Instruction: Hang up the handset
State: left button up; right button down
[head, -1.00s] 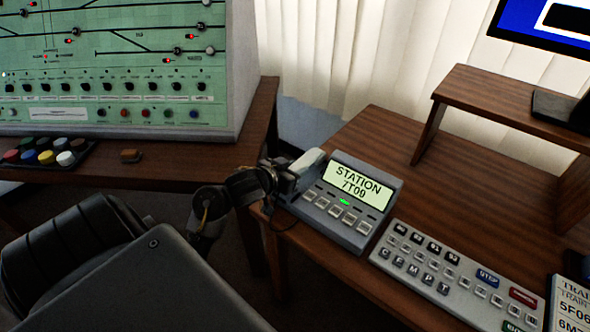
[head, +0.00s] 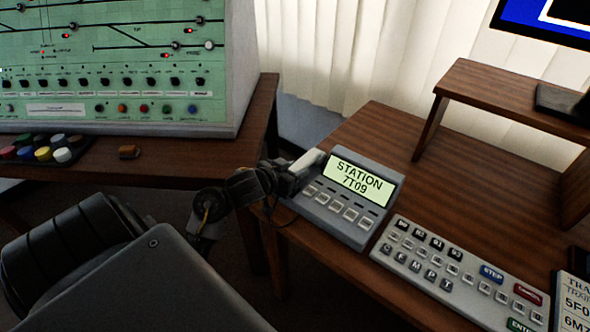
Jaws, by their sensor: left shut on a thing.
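The grey desk phone (head: 347,229) sits at the left front of the right-hand desk. Its lit screen reads "STATION 7T09", with a row of buttons below. The pale handset (head: 306,162) lies along the left side of the phone; its near part is hidden by my gripper. My left gripper (head: 291,177) is shut on the handset at the phone's left edge. I cannot tell whether the handset is fully seated or slightly above its cradle. My right gripper is not in view.
A grey keypad (head: 455,272) lies right of the phone on the wooden desk (head: 385,140). A raised wooden shelf (head: 510,95) stands behind it. A green track panel (head: 110,70) and coloured buttons (head: 42,152) are on the left desk.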

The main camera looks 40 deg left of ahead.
pick_arm(q)
jog(key=shift+f, duration=0.25)
dwell(0.5)
jog(key=o, duration=1.2)
jog(key=shift+c, duration=0.2)
jog(key=shift+s, duration=0.1)
jog(key=shift+s+r, duration=0.15)
jog(key=shift+s, duration=0.05)
jog(key=p+v, duration=0.1)
jog(key=v, duration=0.2)
jog(key=shift+p, duration=0.3)
jog(key=p+v, duration=0.1)
jog(key=v, duration=0.6)
jog(key=shift+s, duration=0.15)
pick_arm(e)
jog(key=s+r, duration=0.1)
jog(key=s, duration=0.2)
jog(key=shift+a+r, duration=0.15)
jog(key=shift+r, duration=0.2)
pick_arm(q)
jog(key=shift+d, duration=0.1)
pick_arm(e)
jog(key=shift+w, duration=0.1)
